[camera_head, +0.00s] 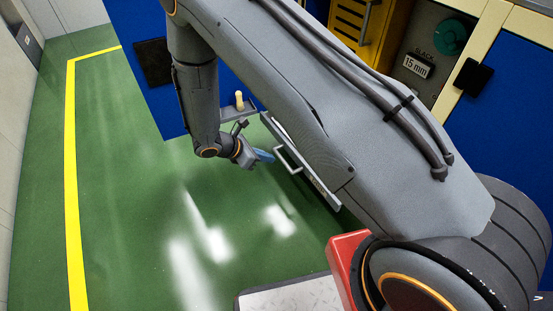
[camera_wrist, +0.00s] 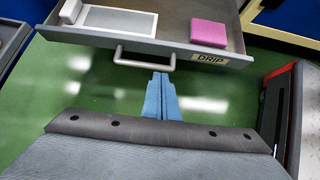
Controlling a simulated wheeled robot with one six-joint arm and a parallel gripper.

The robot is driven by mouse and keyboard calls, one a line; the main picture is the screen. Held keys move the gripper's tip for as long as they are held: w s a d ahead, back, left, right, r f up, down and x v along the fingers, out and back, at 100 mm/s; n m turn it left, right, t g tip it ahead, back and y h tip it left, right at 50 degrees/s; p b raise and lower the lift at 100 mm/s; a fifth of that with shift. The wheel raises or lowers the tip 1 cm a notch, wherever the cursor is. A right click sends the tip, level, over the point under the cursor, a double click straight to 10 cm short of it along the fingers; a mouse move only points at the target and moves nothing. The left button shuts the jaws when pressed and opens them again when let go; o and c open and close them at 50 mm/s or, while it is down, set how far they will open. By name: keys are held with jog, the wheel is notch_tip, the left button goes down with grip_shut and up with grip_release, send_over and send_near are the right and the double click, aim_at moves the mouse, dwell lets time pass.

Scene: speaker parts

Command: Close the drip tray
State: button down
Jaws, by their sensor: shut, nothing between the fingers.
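The drip tray is a grey drawer with a "DRIP" label, pulled out over the green floor. In the wrist view its front panel (camera_wrist: 90,38) spans the top, with a pale bar handle (camera_wrist: 145,62). In the head view, its front (camera_head: 322,188) and handle (camera_head: 287,160) show beside my arm, which hides much of the rest. My gripper (camera_wrist: 160,76) has blue fingers shut together and empty. Its tips point at the tray front, just by the handle's right part; I cannot tell whether they touch. The gripper also shows in the head view (camera_head: 265,156).
A pink block (camera_wrist: 209,33) and a pale rectangular insert (camera_wrist: 120,20) lie in the tray. Blue cabinet panels (camera_head: 133,75), a yellow louvred door (camera_head: 350,22) and a "SLACK 15 mm" panel (camera_head: 417,66) stand behind. Green floor (camera_head: 130,200) at the left is clear.

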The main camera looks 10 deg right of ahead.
aim_at(298, 159)
jog(key=b+x, duration=0.1)
jog(key=x, duration=0.2)
jog(key=d+r+b+x, duration=0.1)
jog(key=x, duration=0.3)
jog(key=b+x, duration=0.1)
jog(key=x, duration=0.3)
jog(key=shift+w+d+r+b, duration=0.15)
jog(key=shift+d+r+b, duration=0.05)
jog(key=shift+b, duration=0.1)
jog(key=shift+w+d, duration=0.2)
jog(key=shift+d, duration=0.3)
jog(key=shift+d+r, duration=0.1)
